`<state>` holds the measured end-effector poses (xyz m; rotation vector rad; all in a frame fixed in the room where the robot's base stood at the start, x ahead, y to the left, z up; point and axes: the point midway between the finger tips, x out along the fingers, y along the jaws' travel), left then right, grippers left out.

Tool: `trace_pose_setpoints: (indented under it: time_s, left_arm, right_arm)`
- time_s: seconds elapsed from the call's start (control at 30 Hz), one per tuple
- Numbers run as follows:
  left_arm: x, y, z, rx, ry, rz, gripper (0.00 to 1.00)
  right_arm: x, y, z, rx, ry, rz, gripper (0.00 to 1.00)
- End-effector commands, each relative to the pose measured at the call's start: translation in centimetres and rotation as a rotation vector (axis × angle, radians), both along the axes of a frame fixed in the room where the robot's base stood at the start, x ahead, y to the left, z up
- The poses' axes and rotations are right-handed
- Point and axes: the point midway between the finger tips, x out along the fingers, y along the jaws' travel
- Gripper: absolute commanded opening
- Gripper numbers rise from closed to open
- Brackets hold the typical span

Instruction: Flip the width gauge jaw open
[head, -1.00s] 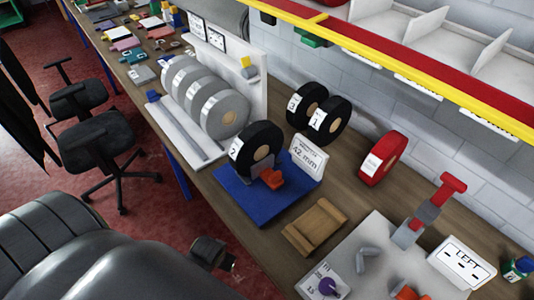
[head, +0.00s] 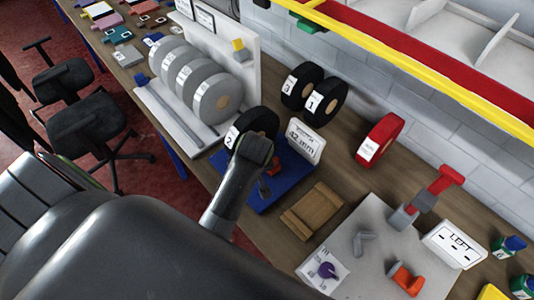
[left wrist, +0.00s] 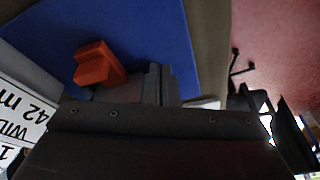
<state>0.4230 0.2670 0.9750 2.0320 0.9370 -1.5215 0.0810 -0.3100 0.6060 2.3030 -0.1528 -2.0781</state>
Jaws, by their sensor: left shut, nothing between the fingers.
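The width gauge has a blue base (head: 292,187) and a white sign reading 42 mm (head: 305,141). Its orange jaw piece (head: 275,169) is mostly hidden behind my left arm in the head view. In the left wrist view the orange piece (left wrist: 97,64) stands close beside my gripper, over the blue base (left wrist: 140,25). Black roll 2 (head: 258,120) stands at the gauge's back left, partly covered. My left gripper (head: 264,189) is over the blue base, shut and empty; I cannot tell whether it touches the jaw. My right gripper is not in view.
Grey rolls (head: 207,98) stand in a white rack at the left. Black rolls (head: 325,101) and a red roll (head: 380,139) stand along the wall. A wooden block (head: 313,211) lies right of the gauge. A grey plate (head: 375,230) with tools is at the right.

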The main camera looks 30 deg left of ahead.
Motion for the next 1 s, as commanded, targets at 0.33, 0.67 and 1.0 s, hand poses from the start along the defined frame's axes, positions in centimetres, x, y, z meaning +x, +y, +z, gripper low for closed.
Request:
trace_pose_setpoints:
  time_s: [0.33, 0.67, 1.0]
  left_arm:
    - [6.3, -4.0, 6.8, -0.007, -0.051, 0.34, 0.0]
    - [7.2, -4.8, 8.2, -0.005, -0.062, 0.413, 0.0]
    - [7.2, -4.5, 7.5, -0.002, -0.059, 0.411, 0.0]
  right_arm:
    - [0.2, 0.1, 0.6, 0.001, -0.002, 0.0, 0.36]
    - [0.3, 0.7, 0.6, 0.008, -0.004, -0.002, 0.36]
    - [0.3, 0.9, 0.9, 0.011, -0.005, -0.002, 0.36]
